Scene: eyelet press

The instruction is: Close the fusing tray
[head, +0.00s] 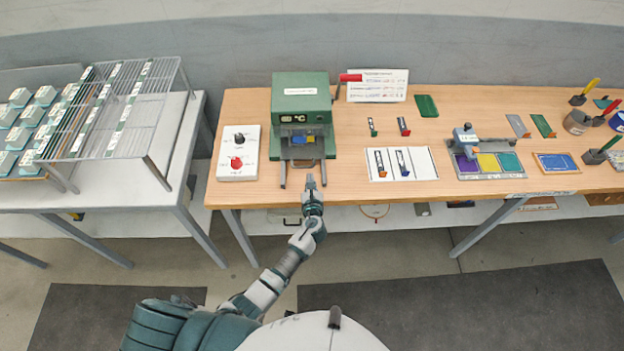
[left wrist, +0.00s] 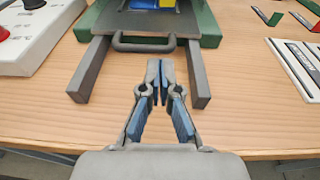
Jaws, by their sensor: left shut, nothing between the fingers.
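The green fusing press (head: 300,95) stands on the wooden table, with a red-handled lever at its upper right. Its grey fusing tray (head: 300,153) shows at the front, between two dark rails; a blue and yellow piece (head: 300,140) lies at its back. In the left wrist view the tray (left wrist: 140,24) has a dark bar handle (left wrist: 144,42) at its front edge, and the rails reach out past it toward me. My left gripper (left wrist: 154,66) is shut and empty, just in front of the handle and apart from it; the head view shows it too (head: 311,182). My right gripper is not in view.
A white control box (head: 238,153) with a black and a red knob stands left of the press. A white board (head: 403,164) with dark strips lies to the right, and a colour pad tray (head: 488,165) is farther right. Bare table lies around the rails.

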